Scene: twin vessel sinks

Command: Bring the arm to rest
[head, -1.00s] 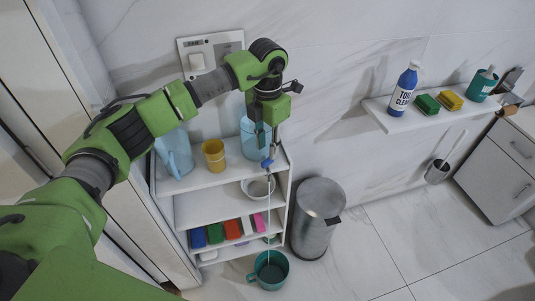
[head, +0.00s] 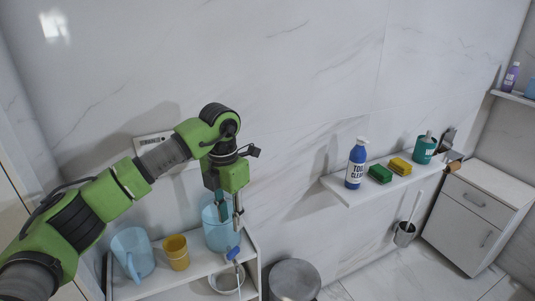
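My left arm comes in from the left, and its gripper (head: 231,212) points down in front of the wall, above the shelf unit. Its two fingers look apart, with nothing seen between them. A blue handle end (head: 233,253) with a thin pale rod shows just below the fingertips, and a small gap seems to lie between them. The rod's lower end is out of the picture. My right gripper is not in view.
The shelf unit (head: 190,275) bears a blue pitcher (head: 133,254), a yellow cup (head: 176,253) and a light-blue container (head: 216,236). A metal bin (head: 294,279) stands beside it. A wall shelf at right holds a blue bottle (head: 356,164) and sponges.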

